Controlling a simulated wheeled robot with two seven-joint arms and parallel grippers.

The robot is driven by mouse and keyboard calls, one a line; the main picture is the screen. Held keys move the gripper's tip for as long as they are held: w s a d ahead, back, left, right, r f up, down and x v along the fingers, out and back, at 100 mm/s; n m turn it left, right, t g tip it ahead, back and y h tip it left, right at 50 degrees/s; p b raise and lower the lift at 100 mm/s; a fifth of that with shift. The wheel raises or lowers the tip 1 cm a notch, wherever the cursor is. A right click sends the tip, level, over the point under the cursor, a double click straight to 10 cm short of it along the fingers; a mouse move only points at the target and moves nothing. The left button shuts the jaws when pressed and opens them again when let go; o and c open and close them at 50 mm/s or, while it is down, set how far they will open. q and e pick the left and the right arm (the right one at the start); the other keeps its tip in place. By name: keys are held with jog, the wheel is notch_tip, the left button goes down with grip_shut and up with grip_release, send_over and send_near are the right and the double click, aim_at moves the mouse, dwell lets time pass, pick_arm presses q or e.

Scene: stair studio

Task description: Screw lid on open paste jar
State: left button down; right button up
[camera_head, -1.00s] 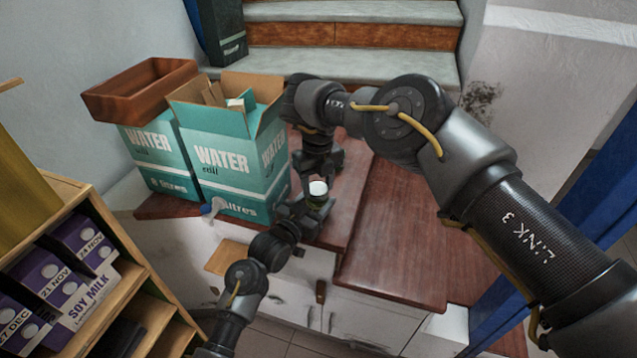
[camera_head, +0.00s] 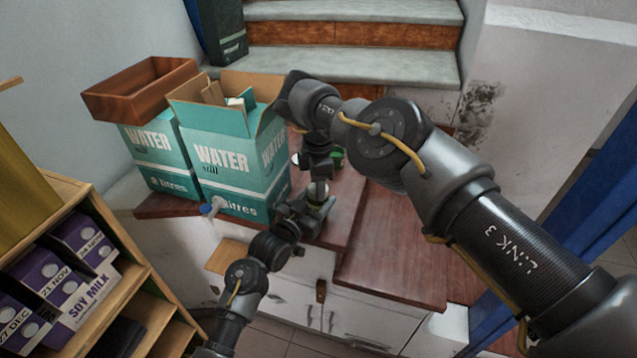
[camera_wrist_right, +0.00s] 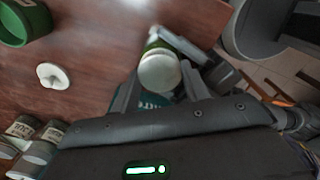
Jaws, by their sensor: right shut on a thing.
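The paste jar (camera_head: 316,206), green with a pale label, sits between the jaws of my left gripper (camera_head: 307,208), above the front of the wooden top. In the right wrist view the green jar (camera_wrist_right: 154,42) shows beyond its round white lid (camera_wrist_right: 160,71). My right gripper (camera_head: 318,186) points down over the jar in the head view. Its fingers (camera_wrist_right: 160,88) are at either side of the white lid, shut on it. The lid looks in line with the jar's mouth. The thread and any gap under the lid are hidden.
A green container (camera_wrist_right: 22,22), a small white piece (camera_wrist_right: 53,76) and several labelled tins (camera_wrist_right: 38,150) stand on the wooden top (camera_head: 395,255). Teal water cartons (camera_head: 235,170) are left of the grippers. A shelf of soy milk (camera_head: 75,275) is at lower left.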

jog(key=m, duration=0.7)
pick_arm(q)
jog(key=shift+a, duration=0.1)
pick_arm(e)
jog(key=o, duration=1.2)
jog(key=shift+c, duration=0.2)
notch_tip(320, 180, up, 12)
pick_arm(q)
jog(key=shift+c, duration=2.2)
grip_release()
